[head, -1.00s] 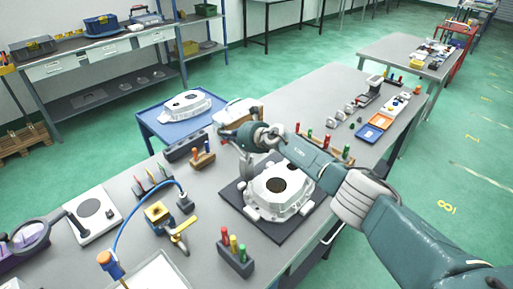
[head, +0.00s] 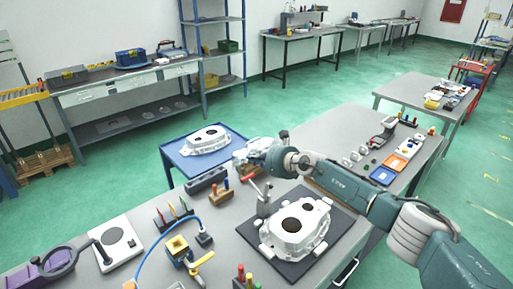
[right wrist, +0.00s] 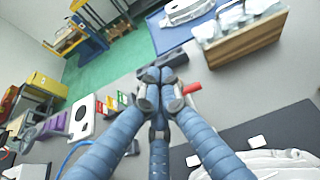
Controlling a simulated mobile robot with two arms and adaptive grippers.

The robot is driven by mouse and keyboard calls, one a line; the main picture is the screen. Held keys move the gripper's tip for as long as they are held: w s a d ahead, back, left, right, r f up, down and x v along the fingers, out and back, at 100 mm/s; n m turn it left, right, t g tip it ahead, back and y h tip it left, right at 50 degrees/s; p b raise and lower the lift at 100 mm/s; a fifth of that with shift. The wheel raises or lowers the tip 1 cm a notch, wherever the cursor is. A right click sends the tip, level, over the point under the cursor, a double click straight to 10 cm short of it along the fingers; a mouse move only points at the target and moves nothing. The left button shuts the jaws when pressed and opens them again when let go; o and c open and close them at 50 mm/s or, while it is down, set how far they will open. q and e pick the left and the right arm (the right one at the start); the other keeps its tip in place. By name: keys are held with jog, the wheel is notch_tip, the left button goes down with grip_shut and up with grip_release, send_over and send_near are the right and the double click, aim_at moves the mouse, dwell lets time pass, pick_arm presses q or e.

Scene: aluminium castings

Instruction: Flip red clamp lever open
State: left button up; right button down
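The red clamp lever (head: 253,186) sticks out from a grey upright clamp (head: 264,205) at the back left corner of a dark plate (head: 342,222). A silver casting (head: 298,227) sits on that plate. My right gripper (head: 248,158) is behind and above the clamp, coming in from the right, and looks apart from the lever. In the right wrist view its blue fingers meet at their tips (right wrist: 158,88), with nothing visible between them. The red lever (right wrist: 192,88) shows just right of the tips there; the clamp body is mostly hidden. My left gripper is not in view.
A wooden box of pale parts (right wrist: 238,42) stands close beyond the gripper. A dark block (head: 206,180) and a tool holder (head: 217,194) stand left of the clamp. A blue cart (head: 172,152) with another casting is behind. Blue and orange trays (head: 382,176) lie at right.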

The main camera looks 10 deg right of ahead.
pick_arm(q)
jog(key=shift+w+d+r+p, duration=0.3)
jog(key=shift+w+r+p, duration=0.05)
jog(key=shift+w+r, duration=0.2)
pick_arm(e)
jog(key=shift+s+d+r, duration=0.15)
jog(key=shift+r, duration=0.4)
jog(key=shift+s+d+r, duration=0.15)
jog(key=shift+s+r, duration=0.05)
jog(key=shift+r, duration=0.35)
jog(key=shift+s+d+r, duration=0.15)
jog(key=shift+r, duration=0.4)
